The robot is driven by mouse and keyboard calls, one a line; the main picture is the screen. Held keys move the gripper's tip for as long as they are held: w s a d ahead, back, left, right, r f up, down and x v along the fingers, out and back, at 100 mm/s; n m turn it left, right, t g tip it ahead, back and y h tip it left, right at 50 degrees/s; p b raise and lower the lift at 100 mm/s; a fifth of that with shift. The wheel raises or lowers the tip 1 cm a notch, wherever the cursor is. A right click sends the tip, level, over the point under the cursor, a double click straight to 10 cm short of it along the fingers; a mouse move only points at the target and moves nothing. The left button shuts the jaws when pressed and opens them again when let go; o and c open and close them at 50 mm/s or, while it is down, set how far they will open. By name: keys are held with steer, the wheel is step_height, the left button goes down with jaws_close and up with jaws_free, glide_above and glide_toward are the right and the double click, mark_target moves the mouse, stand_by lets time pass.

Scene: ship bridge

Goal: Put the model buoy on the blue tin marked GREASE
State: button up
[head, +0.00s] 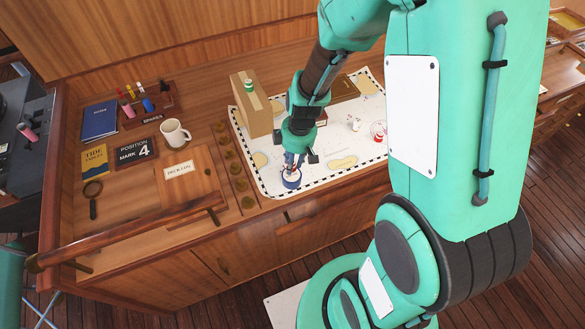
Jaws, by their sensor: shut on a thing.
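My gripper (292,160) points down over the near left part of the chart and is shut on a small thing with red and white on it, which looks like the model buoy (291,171). The fingers hide much of it. A round blue tin (291,182) stands on the chart directly below the gripper. The held thing is at the tin's top; I cannot tell whether it touches or hangs just above. The tin's marking is too small to read.
The chart (345,165) lies on the wooden desk. A cardboard box (252,108) with a green item (249,86) on top stands behind left. A red and white item (378,131) stands to the right. A white mug (174,133) and a row of brass knobs (236,183) are left.

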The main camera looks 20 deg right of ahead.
steer(key=shift+f, duration=1.75)
steer(key=shift+f, duration=0.2)
steer(key=o, duration=0.8)
steer(key=shift+r, duration=0.1)
steer(key=shift+o, duration=0.2)
steer(key=shift+r, duration=0.15)
step_height(320, 180, up, 12)
steer(key=s+d, duration=0.1)
